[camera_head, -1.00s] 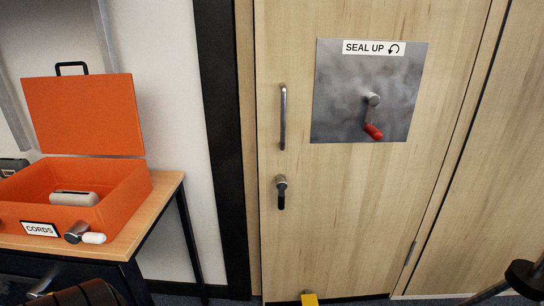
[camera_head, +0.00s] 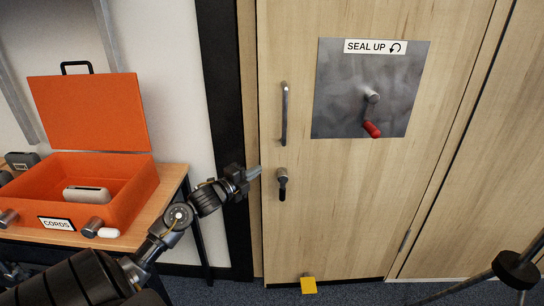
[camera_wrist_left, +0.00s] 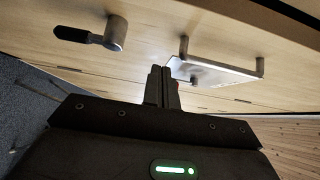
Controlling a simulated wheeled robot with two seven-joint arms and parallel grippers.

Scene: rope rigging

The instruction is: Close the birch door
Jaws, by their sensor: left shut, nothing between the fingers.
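The birch door (camera_head: 350,210) stands in front of me, with its left edge beside a pale frame strip. It looks nearly flush with the frame; I cannot tell whether it is fully shut. It carries a metal pull bar (camera_head: 284,115), a lever with a black grip (camera_head: 282,184) below it, and a steel plate (camera_head: 335,75) marked "SEAL UP" with a red-handled crank (camera_head: 371,115). My left gripper (camera_head: 254,172) is shut and empty, just left of the lever near the door's left edge. In the left wrist view its fingers (camera_wrist_left: 162,82) point toward the door, between lever and pull bar. My right gripper is out of view.
An orange box (camera_head: 135,205) labelled "CORDS", lid up, sits on a wooden table (camera_head: 178,182) at left. A yellow block (camera_head: 308,286) is at the door's foot. A dark rod with a round collar (camera_head: 516,268) crosses the lower right.

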